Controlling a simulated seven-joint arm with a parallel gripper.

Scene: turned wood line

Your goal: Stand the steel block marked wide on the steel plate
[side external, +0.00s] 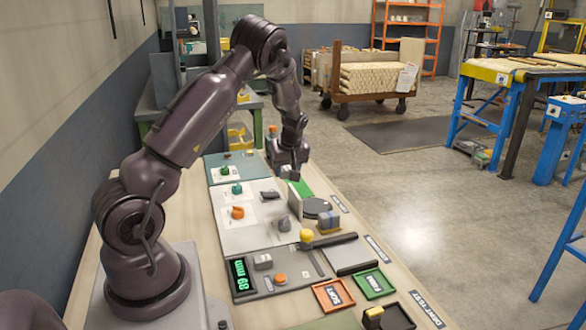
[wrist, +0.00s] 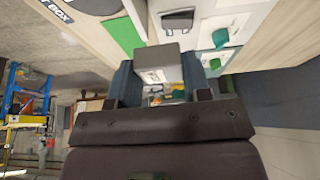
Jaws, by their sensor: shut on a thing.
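My gripper (side external: 290,172) is above the far part of the bench in the side view. In the wrist view my gripper (wrist: 160,85) is shut on a grey steel block (wrist: 163,55), one finger on each side. The block has a pale marked face, but I cannot read the mark. In the side view the block is small and mostly hidden by the gripper. A dark round plate (side external: 316,207) lies to the right of and below the gripper, beside an upright grey panel; I cannot tell if it is the steel plate. The gripper is apart from it.
A green strip (side external: 301,188) lies just below the gripper. Cards with green (side external: 237,188) and orange (side external: 237,212) pieces lie to the left. A banded block (side external: 328,221), a yellow-knobbed lever (side external: 306,236), a red tray (side external: 332,294) and a green tray (side external: 374,283) stand nearer the camera.

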